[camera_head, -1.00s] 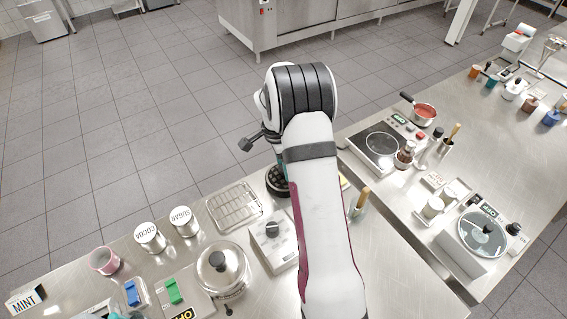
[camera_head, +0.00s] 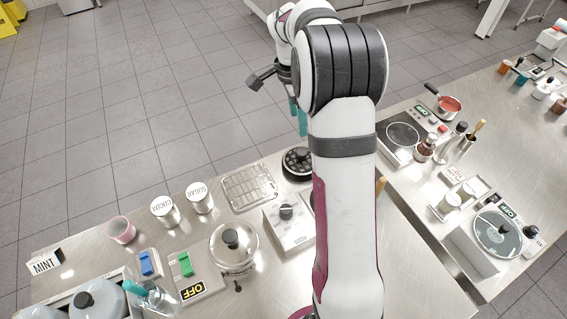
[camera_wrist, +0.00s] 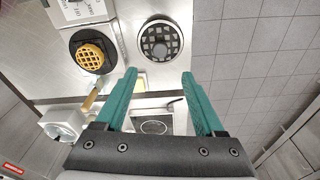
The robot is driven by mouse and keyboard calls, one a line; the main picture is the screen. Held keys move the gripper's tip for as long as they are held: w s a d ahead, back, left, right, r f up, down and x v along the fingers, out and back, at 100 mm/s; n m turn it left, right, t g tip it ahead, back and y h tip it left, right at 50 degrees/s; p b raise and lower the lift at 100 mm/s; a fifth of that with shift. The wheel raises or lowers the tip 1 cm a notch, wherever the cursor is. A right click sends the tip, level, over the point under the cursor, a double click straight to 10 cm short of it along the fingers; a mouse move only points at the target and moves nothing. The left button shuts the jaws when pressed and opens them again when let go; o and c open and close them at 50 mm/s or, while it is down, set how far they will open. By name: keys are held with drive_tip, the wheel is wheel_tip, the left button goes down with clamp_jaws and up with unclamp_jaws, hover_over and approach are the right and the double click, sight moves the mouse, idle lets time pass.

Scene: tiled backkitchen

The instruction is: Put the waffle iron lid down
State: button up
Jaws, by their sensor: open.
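A dark round plate with a grid pattern and a grey round middle, seemingly the waffle iron lid (camera_wrist: 148,52), lies on the steel table near its far edge. It also shows in the head view (camera_head: 290,170). The waffle iron base (camera_wrist: 78,37), a dark round plate holding a golden waffle (camera_wrist: 89,56), is beside it in the wrist view, apart from the lid. In the head view my arm mostly hides the base. My gripper (camera_wrist: 158,75) has two teal fingers, spread and empty. In the head view my gripper (camera_head: 299,118) is raised beyond the lid, not touching it.
A white box with a dark knob (camera_head: 287,226), a wire rack (camera_head: 249,190), a lidded pot (camera_head: 234,257) and cocoa and sugar tins (camera_head: 165,212) stand nearby. A second table with a hob (camera_head: 404,137) is to the right across a gap.

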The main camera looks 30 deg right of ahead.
drive_tip(key=s+a+r+n+y, duration=0.1)
drive_tip(key=s+a+r+n, duration=0.5)
drive_tip(key=s+a, duration=0.5)
drive_tip(key=s+a+f+n+y, duration=0.1)
drive_tip(key=s+a+n, duration=0.3)
drive_tip(key=s, duration=0.5)
drive_tip(key=s+a+n+y, duration=0.1)
drive_tip(key=s+a+n, duration=0.3)
drive_tip(key=s, duration=0.5)
drive_tip(key=shift+s+a+f+n, duration=0.25)
drive_tip(key=shift+a+f+n, duration=0.15)
drive_tip(key=shift+a, duration=0.75)
